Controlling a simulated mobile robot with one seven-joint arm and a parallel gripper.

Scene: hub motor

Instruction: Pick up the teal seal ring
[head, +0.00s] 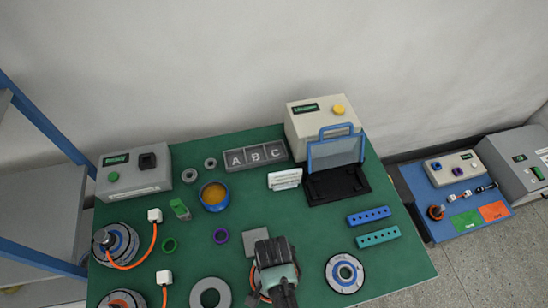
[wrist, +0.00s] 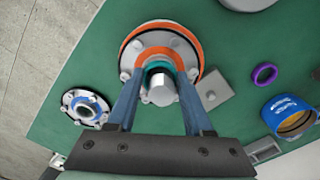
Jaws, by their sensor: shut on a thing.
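The teal seal ring (wrist: 159,65) shows in the wrist view as a teal band around a grey metal shaft (wrist: 162,92), over an orange-rimmed hub (wrist: 130,50) with bolts. My gripper (wrist: 157,76) has one blue finger on each side of the ring and is shut on it. The near side of the ring is partly hidden by the shaft. In the head view my gripper (head: 276,258) is low over the front middle of the green table. It covers the ring and most of the hub there.
A grey square block (head: 255,240) lies close behind my gripper. A flanged disc (head: 344,273) is to its right and a grey ring (head: 210,293) to its left. A purple ring (head: 221,235) and a blue cup (head: 214,196) stand farther back left. Blue and teal hole bars lie right.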

